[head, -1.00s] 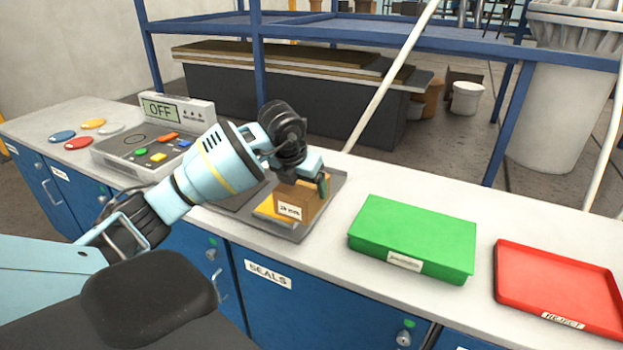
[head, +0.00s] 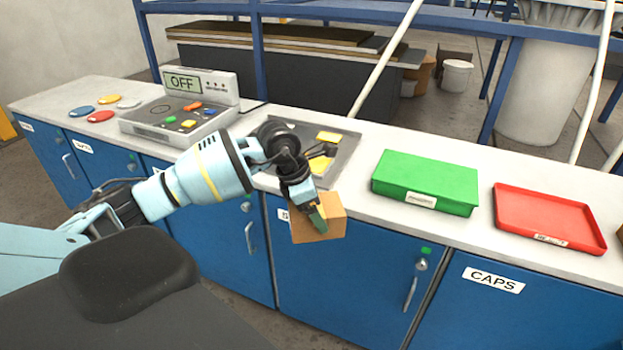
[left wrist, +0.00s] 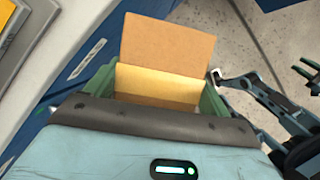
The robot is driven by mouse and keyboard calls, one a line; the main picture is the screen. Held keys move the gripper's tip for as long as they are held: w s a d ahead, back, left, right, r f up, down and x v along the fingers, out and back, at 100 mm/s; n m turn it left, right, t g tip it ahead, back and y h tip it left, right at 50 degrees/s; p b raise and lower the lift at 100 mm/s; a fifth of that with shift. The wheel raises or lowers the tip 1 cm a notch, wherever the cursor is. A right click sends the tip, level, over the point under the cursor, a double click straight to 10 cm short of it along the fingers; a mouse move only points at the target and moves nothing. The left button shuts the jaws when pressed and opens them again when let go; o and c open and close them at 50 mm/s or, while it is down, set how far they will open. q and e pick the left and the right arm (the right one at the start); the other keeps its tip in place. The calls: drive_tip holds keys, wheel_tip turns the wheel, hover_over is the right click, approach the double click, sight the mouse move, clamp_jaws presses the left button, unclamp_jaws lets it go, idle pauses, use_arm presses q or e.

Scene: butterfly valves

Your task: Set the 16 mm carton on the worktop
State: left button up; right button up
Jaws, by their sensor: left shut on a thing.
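My left gripper (head: 318,217) is shut on a brown cardboard carton (head: 333,222), its green fingers on either side of it. It holds the carton in the air just in front of the worktop's front edge, before the blue cabinets. In the left wrist view the carton (left wrist: 165,60) sits between the green fingers, with a tan face and a paler yellowish face showing. No size label can be read on it now. The pale worktop (head: 362,210) runs behind it.
A grey tray (head: 345,150) with yellow pieces lies behind the gripper. A closed green box (head: 425,178) and a red reject tray (head: 548,215) stand to the right. A control unit reading OFF (head: 180,110) and coloured discs (head: 100,116) are at left. Worktop between tray and green box is bare.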

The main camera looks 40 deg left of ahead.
use_arm(q)
drive_tip(key=s+d+f+m+g+y, duration=0.1)
drive_tip(key=s+d+f+m, duration=0.3)
drive_tip(key=m, duration=0.5)
drive_tip(key=s+d+f+m+g+y, duration=0.1)
drive_tip(key=s+d+f+m+g, duration=0.3)
drive_tip(key=s+m, duration=0.3)
drive_tip(key=s+d+f+m+g+y, duration=0.1)
drive_tip(key=s+d+f+m, duration=0.4)
drive_tip(key=m, duration=0.6)
drive_tip(key=shift+s+g, duration=0.45)
drive_tip(key=shift+g, duration=0.45)
drive_tip(key=shift+d, duration=0.2)
